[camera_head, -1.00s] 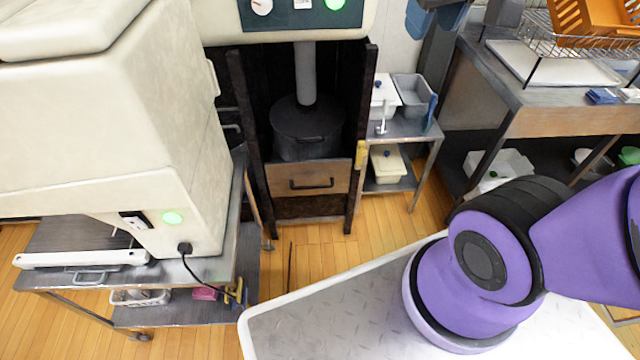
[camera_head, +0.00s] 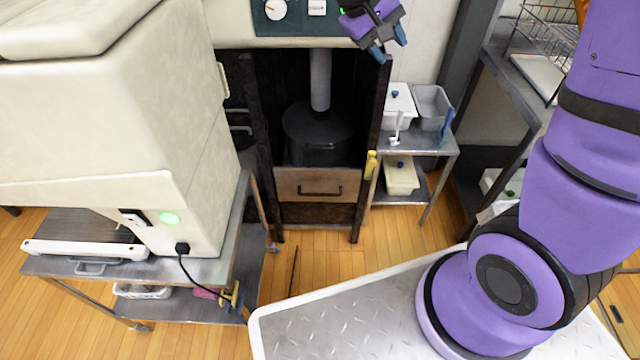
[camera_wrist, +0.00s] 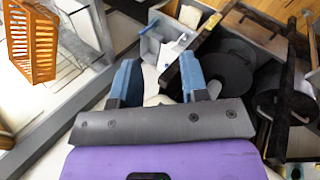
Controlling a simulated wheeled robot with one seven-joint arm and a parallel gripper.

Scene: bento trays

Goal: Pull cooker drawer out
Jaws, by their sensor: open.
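The cooker drawer has a wooden front (camera_head: 318,185) with a dark bar handle (camera_head: 320,190), low in the dark cooker frame (camera_head: 263,150). The drawer is closed, flush with the frame. A dark round pot (camera_head: 318,135) stands above it, under a grey pipe. My gripper (camera_head: 387,50) is high at the top of the head view, beside the control panel, well above and right of the drawer. In the wrist view its blue fingers (camera_wrist: 160,85) are apart with nothing between them. The pot lid (camera_wrist: 225,68) shows there too, but I cannot make out the drawer handle.
A small shelf (camera_head: 425,140) with white and grey containers stands right of the cooker. A large cream machine (camera_head: 110,110) on a metal cart (camera_head: 215,270) stands at left. Bare wooden floor (camera_head: 330,262) lies before the drawer. An orange basket (camera_wrist: 32,42) shows in the wrist view.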

